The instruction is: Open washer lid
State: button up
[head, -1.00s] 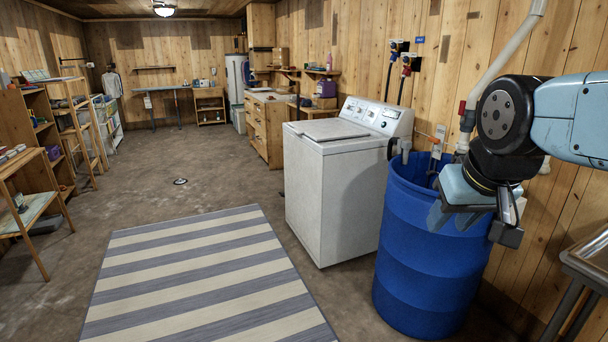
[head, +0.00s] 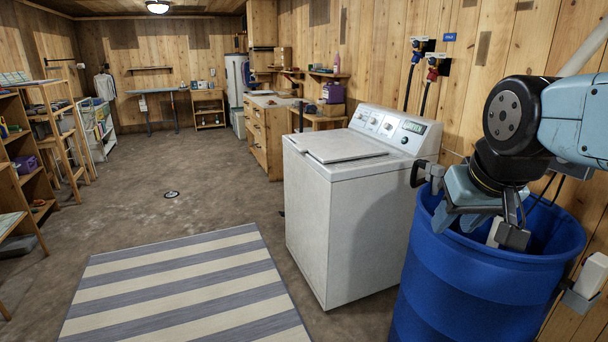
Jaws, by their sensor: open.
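The white top-loading washer (head: 340,218) stands against the right-hand plank wall in the head view. Its lid (head: 344,148) lies flat and shut on top, in front of the control panel (head: 390,128) with its knobs. My gripper (head: 468,222) is to the right of the washer, over the blue barrel, and clear of the lid. It is open, with nothing seen between its fingers.
A large blue barrel (head: 470,295) stands close on the washer's right side. A striped rug (head: 185,290) lies on the floor to the left. Wooden drawers (head: 262,140) stand behind the washer. The floor (head: 190,205) in the middle is open.

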aim_at(329, 146)
jog(key=u, duration=0.15)
jog(key=i, duration=1.15)
jog(key=u, duration=0.5)
jog(key=i, duration=1.1)
jog(key=u, duration=0.35)
jog(key=i, duration=0.6)
jog(key=u, duration=0.25)
